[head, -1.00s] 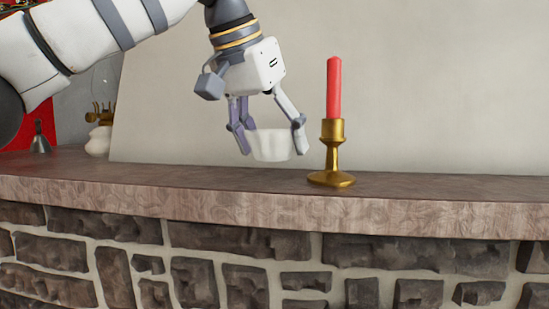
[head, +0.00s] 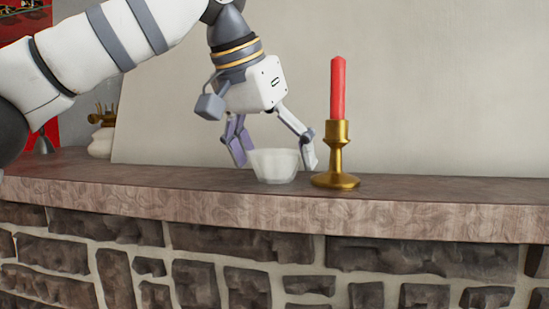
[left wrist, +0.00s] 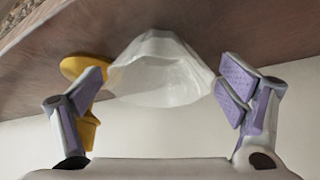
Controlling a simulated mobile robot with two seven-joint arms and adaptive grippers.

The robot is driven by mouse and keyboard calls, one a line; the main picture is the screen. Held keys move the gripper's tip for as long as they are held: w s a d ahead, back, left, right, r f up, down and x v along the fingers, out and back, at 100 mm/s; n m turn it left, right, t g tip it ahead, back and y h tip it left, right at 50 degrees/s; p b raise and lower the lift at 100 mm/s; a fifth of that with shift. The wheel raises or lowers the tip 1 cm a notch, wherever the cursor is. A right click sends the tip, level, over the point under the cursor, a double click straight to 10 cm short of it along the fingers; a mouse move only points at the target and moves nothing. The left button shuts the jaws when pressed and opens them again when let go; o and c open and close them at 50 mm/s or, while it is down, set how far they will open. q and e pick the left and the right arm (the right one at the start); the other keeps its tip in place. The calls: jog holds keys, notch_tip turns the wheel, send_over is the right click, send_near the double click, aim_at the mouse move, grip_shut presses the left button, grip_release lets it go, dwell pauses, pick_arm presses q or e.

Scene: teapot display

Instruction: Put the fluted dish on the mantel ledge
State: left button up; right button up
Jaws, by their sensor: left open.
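The fluted dish (head: 275,166), a small whitish bowl, appears to stand upright on the mantel ledge (head: 430,212), left of the brass candlestick. My left gripper (head: 273,157) is open, with one finger on each side of the dish. In the left wrist view the dish (left wrist: 160,78) lies between the spread finger pads (left wrist: 160,88). A gap shows on the left; on the right the pad is very close, and I cannot tell whether it touches. My right gripper is not in view.
The brass candlestick (head: 336,160) with a red candle (head: 338,88) stands close beside the gripper's right finger. It also shows in the left wrist view (left wrist: 86,66). A white pot (head: 101,143) stands at the far left. The ledge right of the candlestick is clear.

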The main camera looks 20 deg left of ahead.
pick_arm(q)
jog(key=d+p+v, duration=0.1)
jog(key=v, duration=1)
jog(key=shift+a+r, duration=0.25)
jog(key=shift+a, duration=0.25)
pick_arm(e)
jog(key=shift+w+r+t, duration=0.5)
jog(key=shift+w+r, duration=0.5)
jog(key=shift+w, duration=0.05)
pick_arm(q)
jog(key=shift+s, duration=0.2)
